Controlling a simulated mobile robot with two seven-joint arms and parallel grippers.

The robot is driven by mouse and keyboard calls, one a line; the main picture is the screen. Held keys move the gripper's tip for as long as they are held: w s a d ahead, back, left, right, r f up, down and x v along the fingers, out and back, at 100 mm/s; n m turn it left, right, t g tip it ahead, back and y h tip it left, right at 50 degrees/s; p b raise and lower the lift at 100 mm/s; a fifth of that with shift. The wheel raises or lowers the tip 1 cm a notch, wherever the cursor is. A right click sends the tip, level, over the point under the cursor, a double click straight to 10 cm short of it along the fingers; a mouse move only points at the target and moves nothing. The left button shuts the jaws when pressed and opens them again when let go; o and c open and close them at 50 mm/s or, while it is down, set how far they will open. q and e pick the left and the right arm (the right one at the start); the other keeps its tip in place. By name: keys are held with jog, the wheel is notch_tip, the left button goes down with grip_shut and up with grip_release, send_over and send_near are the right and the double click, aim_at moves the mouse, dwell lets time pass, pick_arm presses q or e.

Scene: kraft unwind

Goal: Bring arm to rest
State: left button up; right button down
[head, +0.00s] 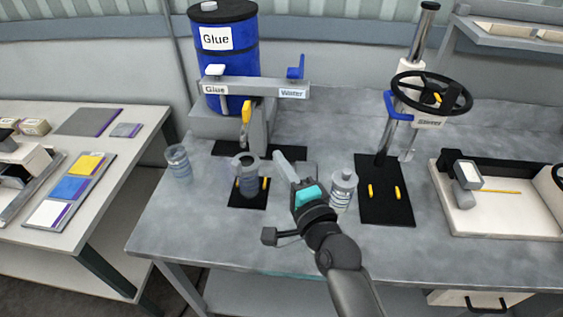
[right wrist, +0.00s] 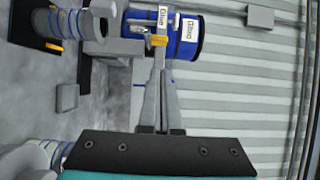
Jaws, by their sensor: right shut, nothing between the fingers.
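My right arm (head: 347,278) comes in from the bottom of the head view and reaches over the grey worktable. Its gripper (head: 281,156) is shut and empty, in the air between the grey cup on the left and a clear jar on the right. In the right wrist view the two fingers (right wrist: 160,75) lie together, with nothing between them, in front of the blue glue drum (right wrist: 186,38). My left gripper is not in view.
The grey cup (head: 247,182) stands on a black mat under the glue and water taps (head: 262,88). A clear glass (head: 178,162) is at left. A handwheel press (head: 432,95) and a white tray (head: 515,228) are at right.

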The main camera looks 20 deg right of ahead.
dwell(0.3)
jog(key=s+a+f+n+g+y, duration=0.2)
jog(key=s+a+f+n+g, duration=0.2)
jog(key=s+f+n+g, duration=0.5)
jog(key=s+d+f+n+g+h, duration=0.2)
jog(key=s+d+n+g, duration=0.1)
jog(key=s+n, duration=0.3)
jog(key=s+d+f+n+g+h, duration=0.1)
jog(key=s+d+f+n+g, duration=0.2)
jog(key=s, duration=0.5)
notch_tip(320, 180, down, 28)
jog(key=s+r+n+b, duration=0.1)
jog(key=b, duration=0.6)
jog(key=s+d+f+g+b, duration=0.1)
jog(key=s+f+b, duration=0.2)
jog(key=s+f, duration=0.5)
jog(key=s+d+f+g+b, duration=0.1)
jog(key=s+f+b, duration=0.2)
jog(key=s+f, duration=0.5)
notch_tip(320, 180, down, 6)
jog(key=shift+r+h, duration=0.25)
jog(key=shift+h, duration=0.05)
